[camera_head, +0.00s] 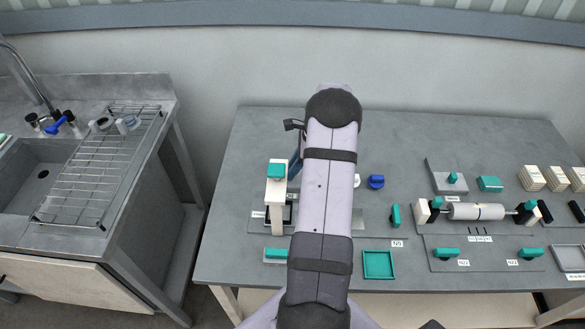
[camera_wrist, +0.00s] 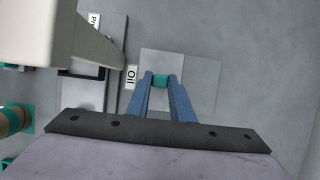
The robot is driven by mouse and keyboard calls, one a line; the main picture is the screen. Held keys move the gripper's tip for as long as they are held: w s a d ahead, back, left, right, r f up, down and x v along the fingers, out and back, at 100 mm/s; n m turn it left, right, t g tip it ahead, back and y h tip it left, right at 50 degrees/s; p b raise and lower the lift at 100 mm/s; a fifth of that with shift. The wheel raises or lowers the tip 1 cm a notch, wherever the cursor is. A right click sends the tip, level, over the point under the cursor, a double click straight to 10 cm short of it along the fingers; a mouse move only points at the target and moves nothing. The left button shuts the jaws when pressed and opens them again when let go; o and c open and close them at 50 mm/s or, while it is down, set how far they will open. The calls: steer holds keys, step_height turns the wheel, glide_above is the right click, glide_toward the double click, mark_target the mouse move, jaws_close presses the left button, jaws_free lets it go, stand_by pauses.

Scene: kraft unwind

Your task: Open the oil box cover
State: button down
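The oil box shows in the wrist view as a grey, flat-topped shape beside a white label (camera_wrist: 130,77) reading "Oil". A lighter grey panel, which looks like its cover (camera_wrist: 165,59), carries a small teal handle (camera_wrist: 161,82). My gripper (camera_wrist: 161,80) has its blue fingertips on either side of this handle, with no gap visible, so it looks shut on it. I cannot tell whether the cover is raised. In the head view my arm hides the oil box, and only a bit of a blue finger (camera_head: 295,166) shows.
A white post-like fixture with a teal top (camera_head: 276,171) stands left of my arm, close to the gripper. A blue part (camera_head: 376,181), a teal tray (camera_head: 379,264) and a roller (camera_head: 476,211) lie to the right. The table's back (camera_head: 420,135) is clear.

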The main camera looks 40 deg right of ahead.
steer(key=shift+w+d+b, duration=0.5)
steer(key=shift+w+d, duration=2.2)
steer(key=shift+w, duration=0.1)
steer(key=shift+r, duration=0.1)
steer(key=c, duration=1.6)
jaws_free()
steer(key=shift+o, duration=0.2)
steer(key=b+v, duration=0.2)
steer(key=v, duration=0.5)
steer(key=shift+r, duration=0.15)
